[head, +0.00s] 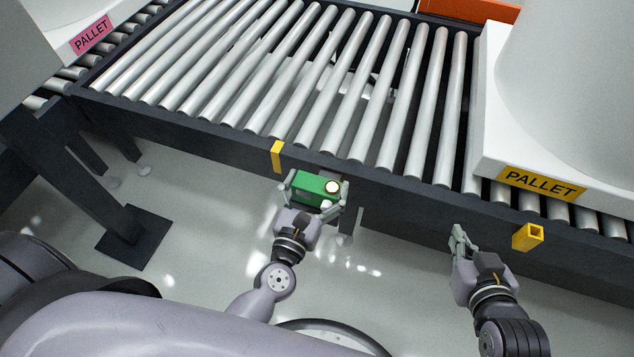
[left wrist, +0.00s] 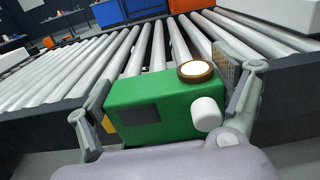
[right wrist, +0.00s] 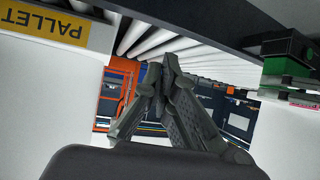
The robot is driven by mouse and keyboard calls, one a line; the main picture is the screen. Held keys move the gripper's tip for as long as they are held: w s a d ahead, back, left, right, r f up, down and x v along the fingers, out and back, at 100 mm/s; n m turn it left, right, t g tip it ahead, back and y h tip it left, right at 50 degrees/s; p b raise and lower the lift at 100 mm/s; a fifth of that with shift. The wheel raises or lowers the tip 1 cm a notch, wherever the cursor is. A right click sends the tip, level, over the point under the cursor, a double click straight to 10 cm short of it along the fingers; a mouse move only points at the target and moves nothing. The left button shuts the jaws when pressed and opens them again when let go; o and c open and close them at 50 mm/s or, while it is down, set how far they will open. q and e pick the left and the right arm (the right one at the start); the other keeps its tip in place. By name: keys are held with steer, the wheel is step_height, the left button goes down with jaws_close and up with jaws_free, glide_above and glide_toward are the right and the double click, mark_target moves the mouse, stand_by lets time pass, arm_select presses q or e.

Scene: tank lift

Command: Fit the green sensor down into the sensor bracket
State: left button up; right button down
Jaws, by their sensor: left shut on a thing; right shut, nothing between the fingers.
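The green sensor (head: 309,191) is a box with a round lit lens on top and a white knob on its side. My left gripper (head: 319,182) is shut on it, one finger on each side, in front of the conveyor's side rail. The left wrist view shows the sensor (left wrist: 150,105) close up between the fingers. A yellow square open-topped holder (head: 528,237), which looks like the sensor bracket, is on the rail at the right, apart from the sensor. My right gripper (head: 458,236) is shut and empty, left of that holder; its fingertips (right wrist: 163,68) meet in the right wrist view.
The roller conveyor (head: 290,158) runs across the scene behind both grippers. A yellow strip (head: 277,157) is on its rail near the sensor. A white pallet load (head: 489,150) stands on the rollers at the right. The floor in front is mostly clear.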

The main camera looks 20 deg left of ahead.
arm_select(q)
steer(key=shift+f+b, duration=0.25)
steer(key=shift+b, duration=0.05)
steer(key=shift+f, duration=0.1)
arm_select(e)
steer(key=w+r+t, duration=0.2)
steer(key=shift+a+r+y, duration=0.3)
steer(key=shift+a+r, duration=0.1)
stand_by(0.3)
arm_select(q)
steer(key=shift+f, duration=0.15)
arm_select(e)
steer(key=shift+w+a+r+t, duration=0.15)
steer(key=shift+w+r+t, duration=0.15)
steer(key=shift+r, duration=0.25)
arm_select(q)
steer(key=shift+f+b, duration=0.2)
steer(key=shift+b, duration=0.2)
steer(key=shift+f+b, duration=0.35)
arm_select(e)
steer(key=r+t, duration=0.1)
steer(key=w+r+t, duration=0.1)
steer(key=r, duration=0.1)
steer(key=a+r+t+y, duration=0.1)
steer(key=r, duration=0.1)
steer(key=shift+w+a+r, duration=0.1)
steer(key=shift+w+r, duration=0.1)
stand_by(0.6)
